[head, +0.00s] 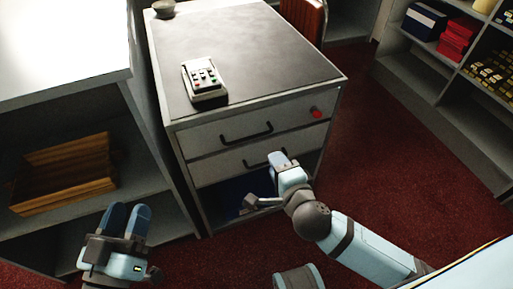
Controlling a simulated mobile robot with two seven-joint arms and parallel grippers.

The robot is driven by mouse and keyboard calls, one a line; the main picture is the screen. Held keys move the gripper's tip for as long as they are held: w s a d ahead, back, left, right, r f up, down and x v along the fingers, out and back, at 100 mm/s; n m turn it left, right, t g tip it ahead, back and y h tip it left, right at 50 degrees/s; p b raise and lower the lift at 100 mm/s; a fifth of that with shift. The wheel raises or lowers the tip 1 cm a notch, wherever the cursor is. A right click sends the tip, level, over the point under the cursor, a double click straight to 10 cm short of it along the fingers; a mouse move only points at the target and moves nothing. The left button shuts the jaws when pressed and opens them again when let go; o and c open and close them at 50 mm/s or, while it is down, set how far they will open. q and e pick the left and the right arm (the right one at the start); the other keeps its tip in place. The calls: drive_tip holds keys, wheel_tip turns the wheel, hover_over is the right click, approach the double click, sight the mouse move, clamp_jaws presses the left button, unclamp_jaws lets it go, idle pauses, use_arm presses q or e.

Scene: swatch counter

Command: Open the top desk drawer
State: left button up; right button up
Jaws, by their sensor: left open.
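The desk (250,65) has a dark top and white drawer fronts. Its top drawer (208,140) is closed and has a dark bar handle (247,133) and a red round spot (316,112) at the right. A second drawer (208,170) below is also closed, with its own dark handle (256,163) partly hidden by my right gripper. My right gripper (278,159) is in front of the second drawer's right half, below the top handle; whether it touches the lower handle is unclear, as is its opening. My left gripper (127,218) is open and empty, low at the left, away from the desk.
A card terminal (204,80) and a small dark bowl (163,8) stand on the desk. Another shelf (420,80) with boxes is at the right. Red carpet (385,130) lies clear between.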

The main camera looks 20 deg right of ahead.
sight(256, 136)
drive_tip(key=w+f+b, duration=0.1)
drive_tip(key=w, duration=0.3)
drive_tip(key=w+f+b, duration=0.1)
drive_tip(key=w+b, duration=0.1)
drive_tip(key=w, duration=0.3)
drive_tip(key=w+f+b, duration=0.1)
drive_tip(key=w, duration=0.3)
drive_tip(key=shift+w+a, duration=0.2)
drive_tip(key=shift+a, duration=0.1)
use_arm(q)
drive_tip(key=shift+m+g, duration=0.3)
drive_tip(key=shift+g, duration=0.6)
drive_tip(key=f, duration=0.5)
drive_tip(key=shift+w+d, duration=0.1)
drive_tip(key=shift+d, duration=0.25)
use_arm(e)
clamp_jaws()
